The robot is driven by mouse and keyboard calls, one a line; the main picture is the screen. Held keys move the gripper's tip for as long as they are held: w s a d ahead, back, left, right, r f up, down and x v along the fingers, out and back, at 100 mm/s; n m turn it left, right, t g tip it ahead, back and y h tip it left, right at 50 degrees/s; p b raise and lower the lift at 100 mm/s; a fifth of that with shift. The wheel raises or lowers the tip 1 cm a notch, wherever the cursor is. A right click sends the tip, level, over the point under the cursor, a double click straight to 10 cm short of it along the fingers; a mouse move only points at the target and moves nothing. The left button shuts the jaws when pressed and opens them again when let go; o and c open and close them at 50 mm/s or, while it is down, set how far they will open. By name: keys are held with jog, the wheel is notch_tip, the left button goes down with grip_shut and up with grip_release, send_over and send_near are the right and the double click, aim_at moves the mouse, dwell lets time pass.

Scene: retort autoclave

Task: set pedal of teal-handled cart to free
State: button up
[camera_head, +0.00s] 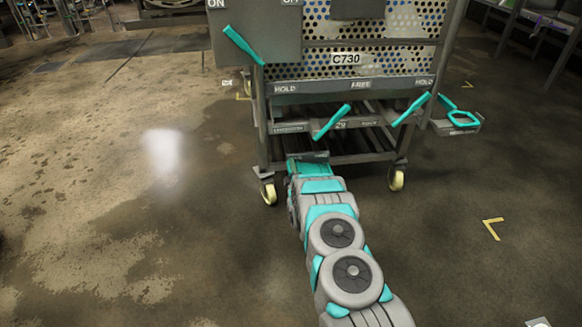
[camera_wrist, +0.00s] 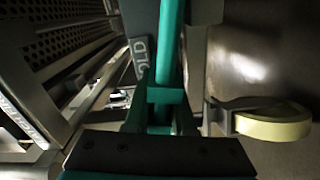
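The cart (camera_head: 346,43) marked C730 stands in the upper middle of the head view. Its front rail (camera_head: 320,88) carries the labels HOLD, FREE and HOLD. Slanted teal levers show at its upper left (camera_head: 243,45), front middle (camera_head: 331,121) and right (camera_head: 410,108). My gripper (camera_head: 306,158) is low at the cart's front left, near the left caster. In the wrist view my gripper (camera_wrist: 160,115) has teal fingers around or just in front of a long teal bar (camera_wrist: 170,45). Letters reading "OLD" show beside that bar. Grip contact is unclear.
A cream caster wheel (camera_wrist: 275,123) is right of my gripper in the wrist view. The cart's right caster (camera_head: 396,179) shows in the head view. The floor at left is open.

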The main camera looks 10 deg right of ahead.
jog(key=o, duration=0.3)
jog(key=shift+s, duration=0.1)
jog(key=s, duration=0.7)
jog(key=shift+s, duration=0.3)
dwell(0.4)
